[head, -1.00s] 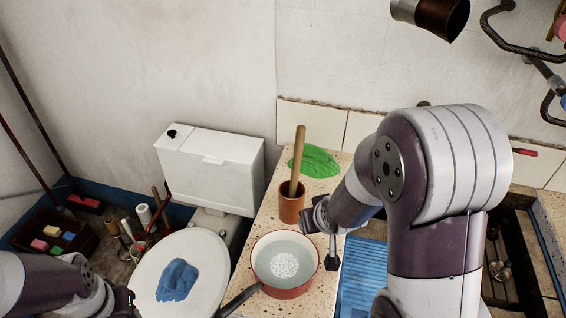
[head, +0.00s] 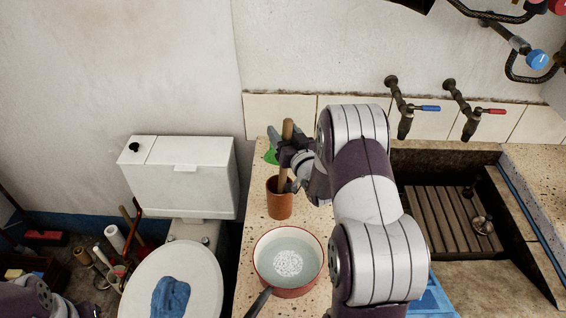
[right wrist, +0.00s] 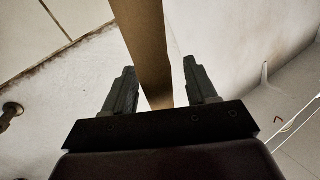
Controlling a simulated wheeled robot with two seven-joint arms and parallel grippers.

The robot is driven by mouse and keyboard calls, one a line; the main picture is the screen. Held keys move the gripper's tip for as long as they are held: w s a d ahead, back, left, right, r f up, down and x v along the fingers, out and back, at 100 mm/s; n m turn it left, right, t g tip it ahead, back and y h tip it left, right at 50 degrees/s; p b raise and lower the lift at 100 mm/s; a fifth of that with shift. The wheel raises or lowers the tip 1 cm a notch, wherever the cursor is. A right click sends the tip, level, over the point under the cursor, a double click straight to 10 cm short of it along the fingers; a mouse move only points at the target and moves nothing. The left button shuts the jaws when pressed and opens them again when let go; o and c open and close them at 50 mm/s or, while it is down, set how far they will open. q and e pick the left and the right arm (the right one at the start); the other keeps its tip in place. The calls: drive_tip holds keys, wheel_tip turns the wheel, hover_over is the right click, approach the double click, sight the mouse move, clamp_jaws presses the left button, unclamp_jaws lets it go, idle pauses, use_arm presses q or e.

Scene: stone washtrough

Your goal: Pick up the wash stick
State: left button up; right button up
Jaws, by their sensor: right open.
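The wash stick (head: 288,128) is a light wooden rod standing, slightly tilted, in a brown cup (head: 279,205) on the speckled counter. My right gripper (head: 283,148) is at the stick's upper part, above the cup's rim. In the right wrist view the stick (right wrist: 149,45) passes between the two fingers of the open gripper (right wrist: 160,85), with a gap visible on each side. My left arm shows only at the bottom left corner of the head view, and its fingers cannot be made out.
A red-rimmed pan of water (head: 287,262) stands in front of the cup. A stone trough (head: 440,222) and taps are right.

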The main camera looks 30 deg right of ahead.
use_arm(q)
drive_tip(key=shift+w+a, duration=0.15)
drive_tip(key=shift+a, duration=0.35)
use_arm(e)
drive_tip(key=shift+w+a+r, duration=0.1)
drive_tip(key=shift+w+a, duration=0.15)
drive_tip(key=shift+w, duration=0.3)
drive_tip(key=shift+w+a, duration=0.25)
drive_tip(key=shift+w, duration=0.3)
drive_tip(key=shift+d, duration=0.1)
drive_tip(key=c, duration=1)
use_arm(q)
drive_tip(key=shift+r, duration=0.1)
use_arm(e)
drive_tip(key=shift+c, duration=0.3)
drive_tip(key=shift+r, duration=0.15)
